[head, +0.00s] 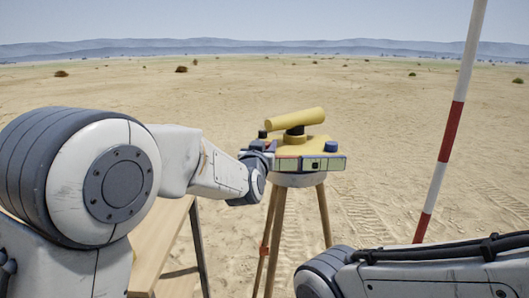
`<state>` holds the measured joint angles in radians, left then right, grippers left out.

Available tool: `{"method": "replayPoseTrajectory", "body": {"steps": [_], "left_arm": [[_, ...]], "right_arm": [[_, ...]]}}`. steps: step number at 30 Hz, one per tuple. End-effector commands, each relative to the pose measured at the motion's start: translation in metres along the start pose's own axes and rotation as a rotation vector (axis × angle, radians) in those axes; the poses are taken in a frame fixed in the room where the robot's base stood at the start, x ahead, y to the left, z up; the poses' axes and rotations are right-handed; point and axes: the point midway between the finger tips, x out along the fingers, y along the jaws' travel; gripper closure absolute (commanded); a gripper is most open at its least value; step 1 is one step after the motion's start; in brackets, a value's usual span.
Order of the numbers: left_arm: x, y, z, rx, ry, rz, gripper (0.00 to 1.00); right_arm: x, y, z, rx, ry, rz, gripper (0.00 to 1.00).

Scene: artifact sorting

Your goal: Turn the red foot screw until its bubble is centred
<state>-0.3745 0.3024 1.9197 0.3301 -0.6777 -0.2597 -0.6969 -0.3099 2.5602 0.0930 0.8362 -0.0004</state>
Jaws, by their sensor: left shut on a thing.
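The yellow surveying instrument (310,150) stands on a tripod (325,214) ahead of me, with a yellow telescope tube (294,118) on top. A blue knob (331,147) shows at its right, and a dark knob (262,135) at its back left. My left gripper (262,149) is at the instrument's left side, shut at the place where a little red shows; the red foot screw is mostly hidden by it. A small green vial strip (316,165) shows on the front face; its bubble is too small to read. My right gripper is outside the view.
A red and white pole (450,130) stands at the right. A wooden table (160,248) is at lower left, partly behind my left arm. Open sand with a few distant shrubs surrounds the tripod.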

Motion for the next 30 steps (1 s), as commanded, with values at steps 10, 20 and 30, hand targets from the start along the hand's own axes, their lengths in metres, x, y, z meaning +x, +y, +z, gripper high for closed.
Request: {"method": "replayPoseTrajectory", "body": {"steps": [10,20,30], "left_arm": [[0.001,0.004,-0.006,0.005,-0.007,-0.268,1.0],[0.001,0.003,-0.005,0.005,-0.002,-0.526,1.0],[0.001,0.001,-0.003,0.002,0.003,-0.661,1.0]], "right_arm": [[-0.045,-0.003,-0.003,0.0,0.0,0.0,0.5],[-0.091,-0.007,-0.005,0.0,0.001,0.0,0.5],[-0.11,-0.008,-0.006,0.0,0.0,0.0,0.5]]}}
